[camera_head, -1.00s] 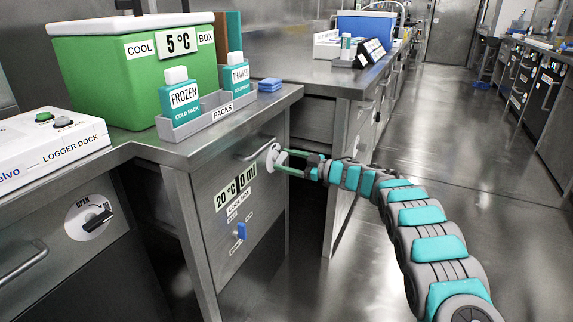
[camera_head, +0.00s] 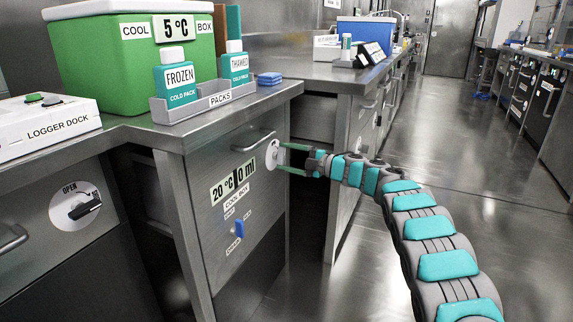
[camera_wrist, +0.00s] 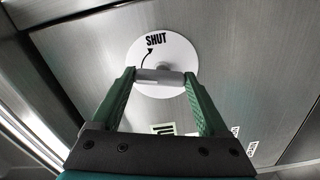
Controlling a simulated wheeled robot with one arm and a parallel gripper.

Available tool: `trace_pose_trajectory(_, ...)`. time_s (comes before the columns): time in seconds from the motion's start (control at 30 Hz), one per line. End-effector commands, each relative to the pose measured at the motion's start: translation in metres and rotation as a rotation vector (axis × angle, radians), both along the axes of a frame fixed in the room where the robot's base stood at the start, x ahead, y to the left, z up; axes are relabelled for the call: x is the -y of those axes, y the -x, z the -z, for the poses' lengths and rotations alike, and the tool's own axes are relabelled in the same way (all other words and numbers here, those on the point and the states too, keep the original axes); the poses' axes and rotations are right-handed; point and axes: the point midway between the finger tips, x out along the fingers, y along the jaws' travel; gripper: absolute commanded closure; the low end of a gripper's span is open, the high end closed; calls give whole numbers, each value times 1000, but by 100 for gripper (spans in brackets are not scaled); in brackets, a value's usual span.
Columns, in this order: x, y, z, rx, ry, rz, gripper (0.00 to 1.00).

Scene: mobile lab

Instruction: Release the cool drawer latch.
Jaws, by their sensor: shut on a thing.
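The latch is a small grey bar (camera_wrist: 160,76) on a round white plate (camera_wrist: 140,50) marked SHUT with a curved arrow. In the head view the plate (camera_head: 271,155) sits near the upper right of a steel drawer front (camera_head: 215,170), beside the drawer handle (camera_head: 253,141). The drawer front looks closed. My gripper (camera_head: 284,158) reaches the plate from the right. In the wrist view its two green fingers (camera_wrist: 160,78) are shut on the ends of the latch bar, which lies about level. The head view hides the bar behind the fingers.
A blue slider (camera_head: 239,228) and labels sit lower on the front. Another dial (camera_head: 78,206) marked OPEN is at left. A green cool box (camera_head: 130,62), a packs rack (camera_head: 205,105) and a logger dock (camera_head: 45,128) stand on the counter. The floor at right is clear.

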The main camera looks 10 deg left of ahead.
Motion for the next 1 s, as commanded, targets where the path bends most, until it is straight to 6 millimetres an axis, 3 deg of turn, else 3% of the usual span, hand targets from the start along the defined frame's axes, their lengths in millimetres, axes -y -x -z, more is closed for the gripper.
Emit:
trace_pose_trajectory(0.4, -1, 1, 2, 225, 83, -2, 78)
trace_pose_trajectory(1.0, -1, 1, 1, 276, 103, -4, 78)
